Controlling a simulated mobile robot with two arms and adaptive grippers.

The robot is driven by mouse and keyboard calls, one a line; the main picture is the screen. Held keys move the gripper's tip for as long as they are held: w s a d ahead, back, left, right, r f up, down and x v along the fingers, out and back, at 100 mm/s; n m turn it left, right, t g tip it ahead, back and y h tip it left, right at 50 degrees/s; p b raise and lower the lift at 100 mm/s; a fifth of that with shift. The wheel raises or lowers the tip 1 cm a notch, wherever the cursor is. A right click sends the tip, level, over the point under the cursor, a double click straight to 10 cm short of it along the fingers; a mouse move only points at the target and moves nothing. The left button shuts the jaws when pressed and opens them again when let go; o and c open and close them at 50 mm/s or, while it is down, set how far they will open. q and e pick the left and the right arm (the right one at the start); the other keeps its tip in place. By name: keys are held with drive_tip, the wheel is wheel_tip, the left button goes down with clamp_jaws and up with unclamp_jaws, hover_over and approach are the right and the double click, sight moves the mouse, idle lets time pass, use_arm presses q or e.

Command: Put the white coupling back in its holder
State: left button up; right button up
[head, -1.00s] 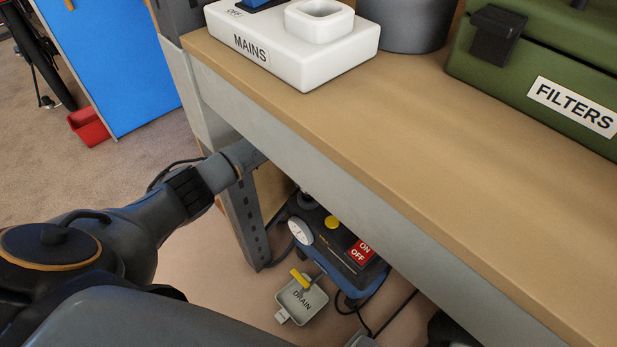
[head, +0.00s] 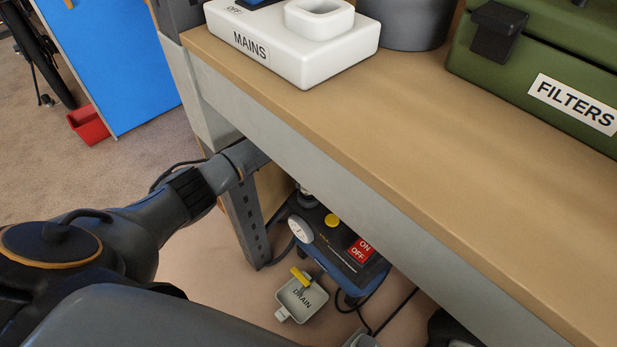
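I cannot make out the white coupling for certain. A small pale fitting (head: 306,199) shows partly at the back of the blue and black machine (head: 348,262) under the bench; the bench front hides its top. A white square-rimmed socket (head: 320,17) stands on the white MAINS box (head: 292,48) on the bench; I cannot tell if it is the holder. My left arm reaches in from the left, and its far end passes behind the bench's front edge. My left gripper is hidden there. My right gripper is not in view.
The bench top (head: 420,110) is clear in front of the green FILTERS case (head: 545,65) and a grey pot (head: 405,22). A bench leg (head: 245,215) stands by my arm. A DRAIN tray (head: 302,298) with a yellow lever and dark cables lie below.

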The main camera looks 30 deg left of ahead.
use_arm(q)
drive_tip(key=shift+f, duration=0.8)
drive_tip(key=o, duration=1.3)
drive_tip(key=shift+o, duration=0.2)
drive_tip(key=shift+r, duration=0.1)
